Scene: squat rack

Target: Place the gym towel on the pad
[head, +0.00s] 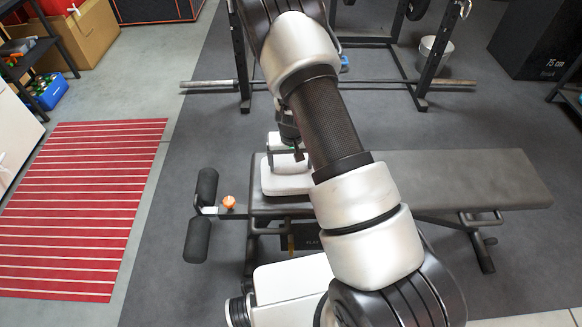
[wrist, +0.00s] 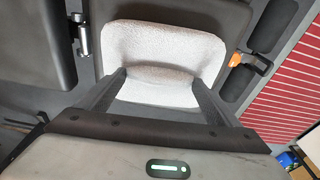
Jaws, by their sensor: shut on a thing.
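The gym towel (wrist: 165,45) is a pale, fluffy rectangle with rounded corners. It is at the left end of the weight bench in the head view (head: 283,183), over the short seat pad (wrist: 236,18). I cannot tell whether its underside touches the pad. My gripper (wrist: 160,76) has its fingers on either side of a raised fold in the towel and is shut on it. In the head view my arm covers part of the bench and most of the grip. The long bench pad (head: 470,180) is dark grey and bare.
Black foam rollers (head: 202,205) and an orange knob (head: 229,202) are at the bench's left end. A rack with a low bar (head: 208,84) stands behind. A red striped mat (head: 85,205) lies left. A bucket (head: 436,55) stands at the back right.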

